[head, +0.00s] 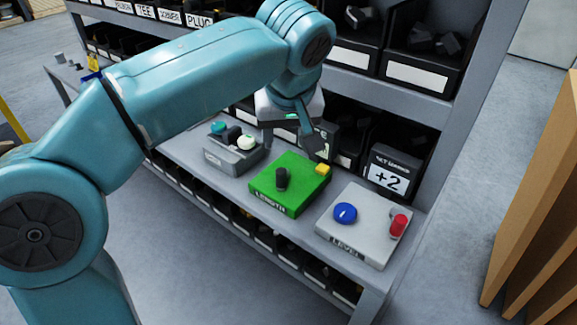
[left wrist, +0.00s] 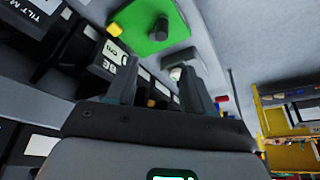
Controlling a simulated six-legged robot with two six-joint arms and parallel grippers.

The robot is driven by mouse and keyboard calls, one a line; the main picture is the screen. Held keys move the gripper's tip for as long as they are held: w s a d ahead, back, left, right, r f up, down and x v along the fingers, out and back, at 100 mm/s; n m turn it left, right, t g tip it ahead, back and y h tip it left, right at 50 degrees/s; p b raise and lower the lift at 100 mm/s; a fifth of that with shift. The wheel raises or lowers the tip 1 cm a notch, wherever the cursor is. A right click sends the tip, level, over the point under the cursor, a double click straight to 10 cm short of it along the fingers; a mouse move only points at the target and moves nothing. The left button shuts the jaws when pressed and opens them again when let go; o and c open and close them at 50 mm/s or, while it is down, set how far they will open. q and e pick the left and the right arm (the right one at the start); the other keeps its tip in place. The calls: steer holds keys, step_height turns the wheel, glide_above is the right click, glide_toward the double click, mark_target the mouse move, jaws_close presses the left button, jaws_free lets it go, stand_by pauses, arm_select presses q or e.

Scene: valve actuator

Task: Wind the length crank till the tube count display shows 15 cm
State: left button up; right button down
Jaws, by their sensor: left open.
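The green length box (head: 272,202), labelled LENGTH, sits on the grey shelf. My left gripper (head: 290,138) is open and empty, above and behind the green box, apart from the knob. My right gripper is out of view.
A grey box (head: 233,157) with teal and white knobs stands left of the green box. A LEVEL box (head: 365,222) with a blue dial and red handle stands right. A "+2" display (head: 388,178) is behind it. Shelves with black bins rise close behind.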

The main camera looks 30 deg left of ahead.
mark_target(281, 171)
arm_select(q)
steer(key=b+x, duration=0.3)
steer(key=x, duration=1.3)
steer(key=shift+s, duration=0.15)
steer(key=shift+c, duration=0.3)
jaws_close()
